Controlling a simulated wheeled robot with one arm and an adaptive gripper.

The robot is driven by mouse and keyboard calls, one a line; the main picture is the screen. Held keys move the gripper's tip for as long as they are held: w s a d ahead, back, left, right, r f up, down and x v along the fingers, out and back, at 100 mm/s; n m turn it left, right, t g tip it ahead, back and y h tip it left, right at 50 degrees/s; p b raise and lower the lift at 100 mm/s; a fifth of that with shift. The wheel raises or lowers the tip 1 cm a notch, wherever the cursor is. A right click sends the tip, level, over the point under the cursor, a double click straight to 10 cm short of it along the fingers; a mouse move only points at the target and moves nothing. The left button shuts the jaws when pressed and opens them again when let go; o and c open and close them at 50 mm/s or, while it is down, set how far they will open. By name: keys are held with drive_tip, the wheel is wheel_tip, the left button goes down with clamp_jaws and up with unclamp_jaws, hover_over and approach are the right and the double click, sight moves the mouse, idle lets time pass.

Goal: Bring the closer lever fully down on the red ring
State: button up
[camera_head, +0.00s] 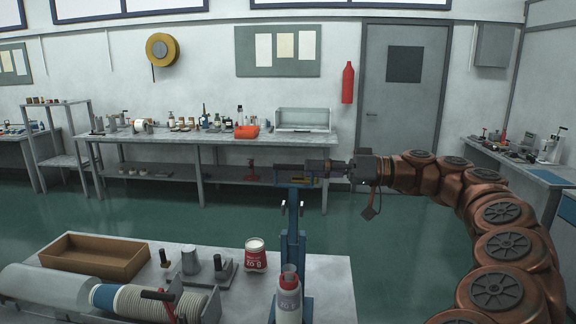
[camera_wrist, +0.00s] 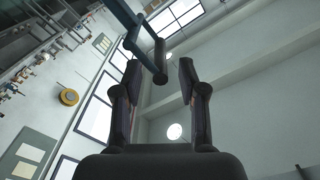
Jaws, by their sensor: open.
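A blue upright press stand (camera_head: 292,240) rises at the front bench's right end in the head view. Its top, with blue bars and dark parts (camera_head: 294,182), is beside my gripper (camera_head: 312,169), which reaches in from the right. In the wrist view, a blue lever frame with a dark crossbar grip (camera_wrist: 160,56) is just beyond the tips of my gripper (camera_wrist: 159,72). The fingers are apart, with nothing gripped between them. I cannot tell whether a finger touches the lever.
A white bottle (camera_head: 289,299) stands before the stand. A red-and-white cup (camera_head: 255,255), metal forms (camera_head: 190,260), a brown tray (camera_head: 96,257) and a roll (camera_head: 135,301) occupy the front bench (camera_head: 325,283). Open green floor (camera_head: 390,235) separates it from the rear table.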

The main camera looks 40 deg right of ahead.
sight(290, 168)
drive_tip(key=shift+p+x, duration=0.9)
drive_tip(key=shift+x, duration=1.95)
drive_tip(key=shift+c, duration=0.2)
clamp_jaws()
